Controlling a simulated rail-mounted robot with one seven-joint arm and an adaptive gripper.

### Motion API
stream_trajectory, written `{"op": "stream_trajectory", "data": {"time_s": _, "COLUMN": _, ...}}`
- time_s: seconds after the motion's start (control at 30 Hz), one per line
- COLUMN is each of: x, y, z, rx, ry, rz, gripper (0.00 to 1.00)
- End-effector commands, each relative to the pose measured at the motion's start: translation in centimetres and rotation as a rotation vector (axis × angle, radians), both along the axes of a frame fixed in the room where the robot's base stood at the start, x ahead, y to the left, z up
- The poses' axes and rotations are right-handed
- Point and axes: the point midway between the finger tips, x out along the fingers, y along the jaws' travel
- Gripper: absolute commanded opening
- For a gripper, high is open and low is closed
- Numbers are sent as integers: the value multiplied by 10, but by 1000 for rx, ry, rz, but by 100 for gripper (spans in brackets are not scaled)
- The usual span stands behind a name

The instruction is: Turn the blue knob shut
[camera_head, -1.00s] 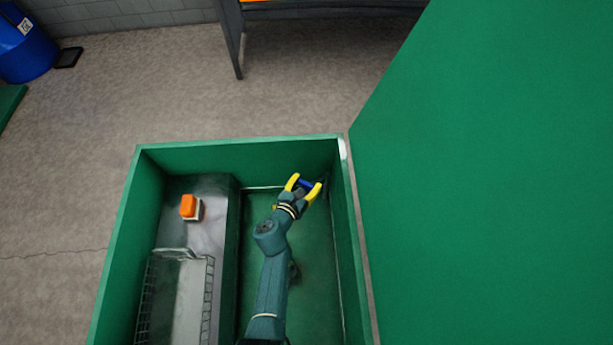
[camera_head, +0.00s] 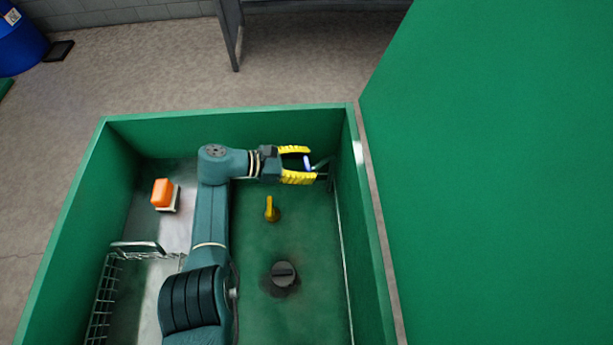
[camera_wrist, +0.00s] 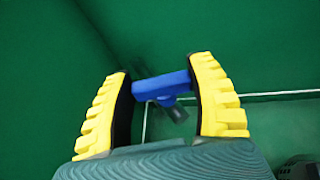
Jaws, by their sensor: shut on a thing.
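The blue knob (camera_wrist: 162,86) is a bar-shaped handle on a short stem, and it shows between the two yellow fingers in the wrist view. In the head view only a small part of the blue knob (camera_head: 307,162) shows between the fingertips, near the right wall of the green box. My gripper (camera_head: 308,166) reaches to the right, with its fingers on either side of the knob. In the wrist view my gripper (camera_wrist: 164,82) is shut on the knob, a fingertip at each end of the bar.
The green box (camera_head: 230,121) has walls around the arm. A yellow handle (camera_head: 271,209) and a dark round fitting (camera_head: 284,274) are on its floor. An orange block (camera_head: 162,192) and a wire rack (camera_head: 103,300) are at the left. A large green panel (camera_head: 500,170) stands at the right.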

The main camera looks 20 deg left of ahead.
Motion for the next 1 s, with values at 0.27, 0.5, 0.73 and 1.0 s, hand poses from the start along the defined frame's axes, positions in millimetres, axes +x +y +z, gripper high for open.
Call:
{"op": "stream_trajectory", "data": {"time_s": 0.27, "x": 1, "y": 0, "z": -6, "rx": 1, "ry": -1, "rz": -114, "gripper": 22}}
{"op": "stream_trajectory", "data": {"time_s": 0.5, "x": 0, "y": -1, "z": -2, "rx": -1, "ry": -1, "rz": -166, "gripper": 22}}
{"op": "stream_trajectory", "data": {"time_s": 0.73, "x": 0, "y": -1, "z": 0, "rx": -1, "ry": -1, "rz": -182, "gripper": 22}}
{"op": "stream_trajectory", "data": {"time_s": 1.0, "x": 0, "y": -1, "z": 1, "rx": -1, "ry": -2, "rz": -183, "gripper": 22}}
